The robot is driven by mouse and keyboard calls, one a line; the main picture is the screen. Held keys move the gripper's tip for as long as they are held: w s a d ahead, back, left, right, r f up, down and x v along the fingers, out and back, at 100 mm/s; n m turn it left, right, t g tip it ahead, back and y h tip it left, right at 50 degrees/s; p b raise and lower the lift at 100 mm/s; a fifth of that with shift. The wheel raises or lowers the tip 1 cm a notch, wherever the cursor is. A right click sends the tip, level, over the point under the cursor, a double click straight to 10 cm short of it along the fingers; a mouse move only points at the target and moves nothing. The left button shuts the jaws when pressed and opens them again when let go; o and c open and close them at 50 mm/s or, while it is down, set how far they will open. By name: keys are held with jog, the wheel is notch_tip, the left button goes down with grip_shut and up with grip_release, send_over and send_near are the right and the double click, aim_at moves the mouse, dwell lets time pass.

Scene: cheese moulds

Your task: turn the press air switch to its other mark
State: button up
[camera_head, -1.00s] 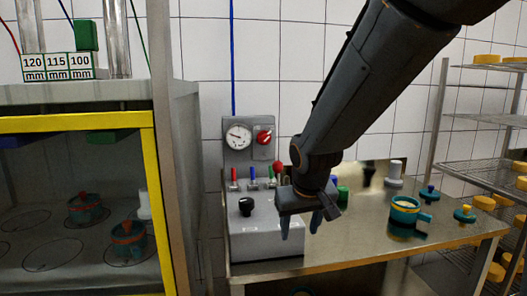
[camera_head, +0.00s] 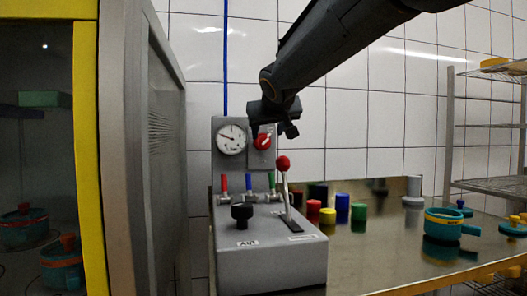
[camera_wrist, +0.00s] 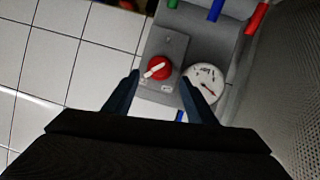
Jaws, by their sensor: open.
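The air switch is a red round knob (camera_head: 263,141) with a white pointer bar, on a grey wall plate right of a pressure gauge (camera_head: 231,139). In the wrist view the red knob (camera_wrist: 159,67) sits between and just beyond my fingertips, its bar slanted from upper right to lower left. A small pale mark shows on the plate below it. My gripper (camera_head: 272,131) is open and empty in front of the plate, covering part of it. It also shows in the wrist view (camera_wrist: 160,79). I see no contact with the knob.
Below stands a grey box (camera_head: 270,262) with a black knob (camera_head: 242,211) and a red-balled lever (camera_head: 283,163). Small coloured valves stand behind it. Coloured cylinders and a teal mould (camera_head: 446,225) are on the steel table. A yellow-framed cabinet (camera_head: 86,150) stands left.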

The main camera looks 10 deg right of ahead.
aim_at(264, 141)
jog(key=shift+x, duration=3.9)
jog(key=c, duration=1)
jog(key=shift+c, duration=0.2)
